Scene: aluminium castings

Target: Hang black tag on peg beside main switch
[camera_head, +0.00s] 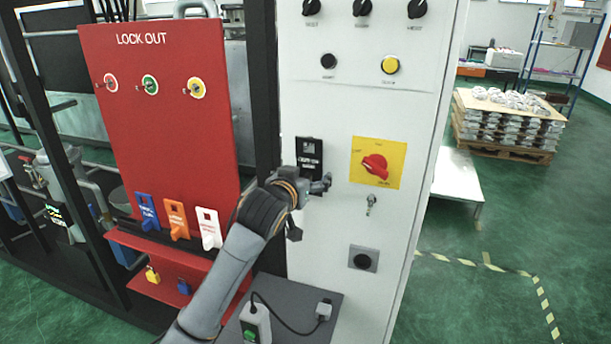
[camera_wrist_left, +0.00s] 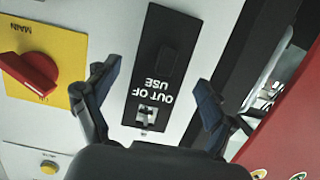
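The black tag (camera_head: 309,158) is upright against the grey cabinet front, left of the main switch (camera_head: 374,166), a red knob on a yellow plate. In the left wrist view the tag (camera_wrist_left: 165,60) reads "OUT OF USE" upside down. A small bright metal bit, apparently the peg (camera_wrist_left: 146,113), shows at its square hole. My left gripper (camera_head: 309,207) is just below the tag in the head view. In the wrist view its fingers (camera_wrist_left: 157,75) are spread on either side of the tag with gaps; they hold nothing. My right gripper is not in view.
A red lockout board (camera_head: 160,100) stands left, with blue, orange and white tags (camera_head: 178,220) along its lower edge. Knobs (camera_head: 390,64) sit above the main switch, a key lock (camera_head: 371,203) below. A grey ledge with a charger-like device (camera_head: 256,325) is below my arm.

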